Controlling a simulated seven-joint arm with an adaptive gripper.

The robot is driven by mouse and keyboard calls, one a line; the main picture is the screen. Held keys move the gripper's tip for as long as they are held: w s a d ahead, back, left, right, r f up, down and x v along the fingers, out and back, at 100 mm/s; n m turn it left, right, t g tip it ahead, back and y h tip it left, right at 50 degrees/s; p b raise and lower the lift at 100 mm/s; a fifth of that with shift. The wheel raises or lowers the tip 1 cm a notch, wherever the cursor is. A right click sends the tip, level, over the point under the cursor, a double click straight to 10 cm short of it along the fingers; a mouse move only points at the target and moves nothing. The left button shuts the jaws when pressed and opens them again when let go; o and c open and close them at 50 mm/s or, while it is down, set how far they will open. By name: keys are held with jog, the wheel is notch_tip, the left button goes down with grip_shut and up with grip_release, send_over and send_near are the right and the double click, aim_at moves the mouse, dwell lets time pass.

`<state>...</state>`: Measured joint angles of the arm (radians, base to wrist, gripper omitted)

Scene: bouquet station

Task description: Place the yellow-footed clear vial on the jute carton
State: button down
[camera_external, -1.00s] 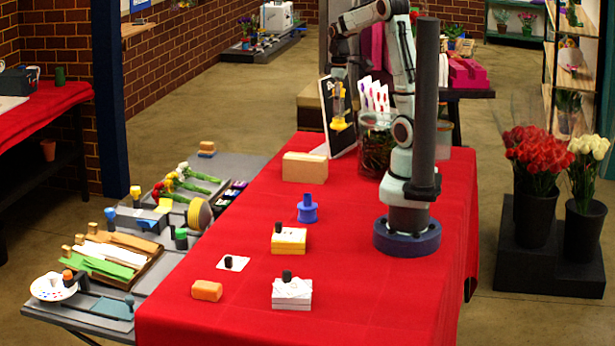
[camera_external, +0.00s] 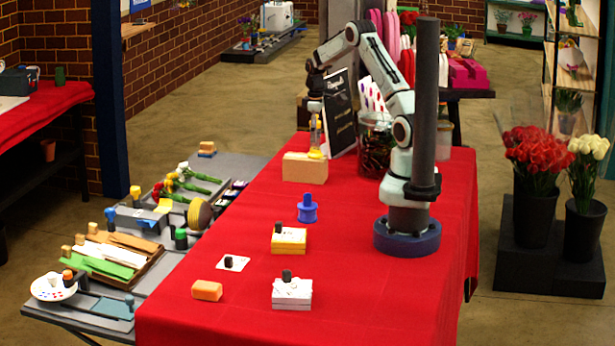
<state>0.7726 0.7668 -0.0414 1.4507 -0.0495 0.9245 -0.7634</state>
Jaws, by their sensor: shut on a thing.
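The clear vial (camera_external: 316,138) with a yellow foot stands upright at the right part of the jute carton (camera_external: 304,171), a tan box at the back of the red table. Its yellow foot shows at the carton's top face; I cannot tell if it touches or hangs just above. My gripper (camera_external: 315,110) is shut on the vial's upper end, pointing down from above. The fingers are small and partly hard to make out.
A black sign (camera_external: 341,112) stands close behind and right of the carton, with a glass jar (camera_external: 375,145) farther right. A blue spool-like piece (camera_external: 307,209) and a yellow-and-white box (camera_external: 289,241) are nearer. The table's left middle is clear.

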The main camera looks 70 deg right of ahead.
jog(key=c, duration=0.8)
grip_release()
jog(key=shift+f, duration=0.1)
jog(key=shift+o, duration=0.2)
notch_tip(320, 180, up, 12)
jog(key=shift+r, duration=0.2)
jog(key=s+a+r, duration=0.1)
jog(key=a+r, duration=0.2)
jog(key=a, duration=0.6)
jog(key=s+a+r, duration=0.1)
jog(key=a+r, duration=0.1)
jog(key=a, duration=0.7)
jog(key=s+a+f+n, duration=0.1)
jog(key=s+a+f, duration=0.3)
jog(key=s+a, duration=1.2)
jog(key=shift+s+f+y, duration=0.2)
jog(key=shift+s+y, duration=0.2)
jog(key=shift+s, duration=0.3)
